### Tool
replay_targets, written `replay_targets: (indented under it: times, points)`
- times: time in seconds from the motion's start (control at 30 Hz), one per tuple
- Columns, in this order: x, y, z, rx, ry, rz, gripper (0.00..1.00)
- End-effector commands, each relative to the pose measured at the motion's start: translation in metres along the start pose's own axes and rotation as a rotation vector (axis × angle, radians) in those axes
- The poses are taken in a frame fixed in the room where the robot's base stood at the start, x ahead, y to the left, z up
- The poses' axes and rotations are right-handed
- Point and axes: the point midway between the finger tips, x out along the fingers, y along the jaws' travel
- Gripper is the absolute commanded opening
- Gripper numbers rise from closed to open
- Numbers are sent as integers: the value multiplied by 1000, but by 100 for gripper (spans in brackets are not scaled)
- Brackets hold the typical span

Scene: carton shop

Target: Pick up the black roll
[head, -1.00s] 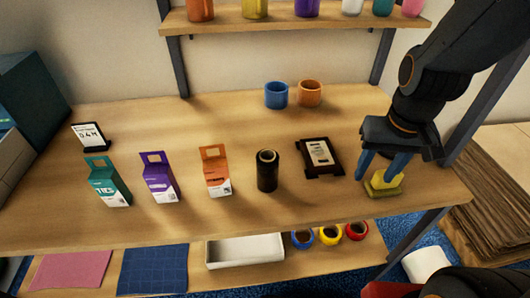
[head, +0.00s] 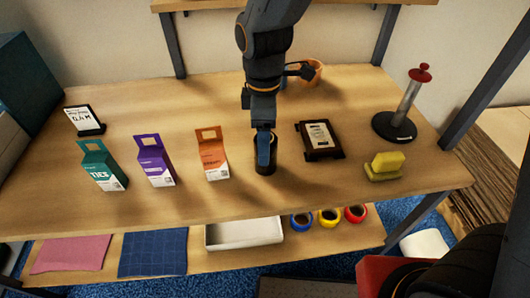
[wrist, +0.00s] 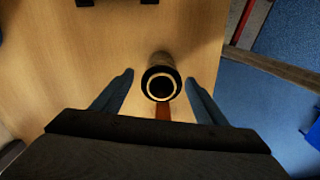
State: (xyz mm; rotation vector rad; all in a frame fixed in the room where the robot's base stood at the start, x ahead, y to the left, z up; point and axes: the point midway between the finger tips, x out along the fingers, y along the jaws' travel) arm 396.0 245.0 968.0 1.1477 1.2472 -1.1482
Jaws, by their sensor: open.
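The black roll (head: 265,166) stands upright on the wooden table, to the right of the orange carton and left of the dark framed plaque. In the wrist view the black roll (wrist: 160,80) shows from above, with a pale ring inside its dark rim, between the two blue fingers. My gripper (head: 264,150) is over the roll in the head view, with a blue finger in front of it. In the wrist view my gripper (wrist: 158,82) is open, one finger on each side of the roll, with gaps visible. The finger height against the roll is hard to tell.
Orange carton (head: 211,154), purple carton (head: 154,160) and green carton (head: 101,165) stand to the left. The plaque (head: 320,140) is close on the right. Further right are a yellow sponge (head: 384,166) and a red-topped stand (head: 400,110). An orange mug (head: 312,73) stands behind.

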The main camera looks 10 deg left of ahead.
Motion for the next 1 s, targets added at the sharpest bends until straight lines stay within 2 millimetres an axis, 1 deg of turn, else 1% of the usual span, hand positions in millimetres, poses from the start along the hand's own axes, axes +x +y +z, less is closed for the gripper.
replay_targets:
  times: [0.1,0.27,0.5,0.6,0.73,0.97,1.0]
  points:
    - [12,-1,1,2,-1,-3,67]
    - [23,-2,2,3,-2,-3,67]
    - [52,-3,4,3,-2,-4,67]
    - [61,-2,4,3,-1,-2,67]
    - [67,-2,4,3,0,0,67]
    - [68,-2,4,4,0,1,67]
    - [68,-2,4,4,0,0,60]
